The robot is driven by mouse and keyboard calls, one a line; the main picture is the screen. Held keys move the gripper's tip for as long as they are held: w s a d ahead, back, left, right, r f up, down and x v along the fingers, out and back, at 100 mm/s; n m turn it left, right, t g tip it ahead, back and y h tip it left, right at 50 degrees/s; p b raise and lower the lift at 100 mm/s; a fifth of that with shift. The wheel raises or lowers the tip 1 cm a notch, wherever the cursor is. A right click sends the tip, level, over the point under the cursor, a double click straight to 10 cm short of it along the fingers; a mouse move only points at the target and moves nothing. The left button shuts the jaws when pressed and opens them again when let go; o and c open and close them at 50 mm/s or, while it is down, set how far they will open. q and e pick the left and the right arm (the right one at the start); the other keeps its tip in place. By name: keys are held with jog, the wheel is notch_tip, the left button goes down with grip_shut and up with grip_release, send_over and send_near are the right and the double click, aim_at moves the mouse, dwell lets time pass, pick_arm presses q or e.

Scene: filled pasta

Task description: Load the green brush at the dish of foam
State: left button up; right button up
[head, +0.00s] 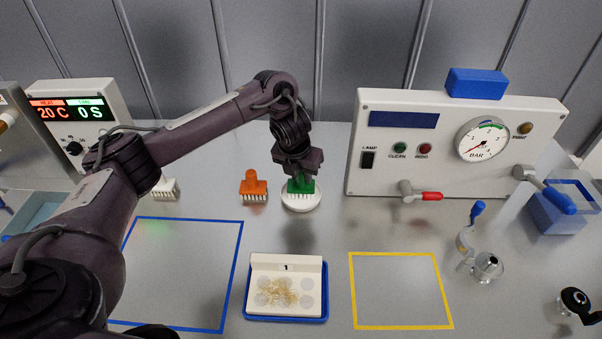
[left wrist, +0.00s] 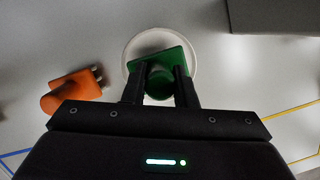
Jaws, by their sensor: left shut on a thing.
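The green brush (head: 301,187) is upright, bristles down, over the white round dish (head: 302,207). My left gripper (head: 298,172) is shut on the brush's handle from above. In the left wrist view the green brush (left wrist: 163,70) is between the two dark fingers (left wrist: 160,88), and the dish (left wrist: 132,50) shows around and behind it. The bristle tips are at or just above the dish; I cannot tell whether they touch. Foam in the dish cannot be made out. My right gripper is not in view.
An orange brush (head: 254,187) stands just left of the dish, and a white brush (head: 165,188) is farther left. A panel (head: 372,170) with a gauge stands to the right. A blue tray (head: 286,319) holding a white mould lies in front, between blue and yellow outlined areas.

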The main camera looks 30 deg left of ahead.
pick_arm(q)
jog(key=shift+r+p, duration=2.4)
jog(key=shift+r, duration=0.5)
jog(key=shift+f, duration=0.1)
jog(key=shift+d+n, duration=0.4)
jog(key=shift+d, duration=0.05)
jog(key=s+d+r+n+g+y+b, duration=0.1)
jog(key=s+d+r+n+g, duration=0.3)
jog(key=n, duration=0.6)
jog(key=s+d+f+n+y+b, duration=0.1)
jog(key=s+d+n+y, duration=0.15)
jog(key=d+n, duration=0.6)
jog(key=s+a+r+n+g+h, duration=0.2)
jog(key=s+a+r+n+h, duration=0.1)
jog(key=n, duration=1.3)
jog(key=shift+s+a+r+h, duration=0.15)
jog(key=shift+s+a+h, duration=0.2)
jog(key=shift+s+a, duration=0.35)
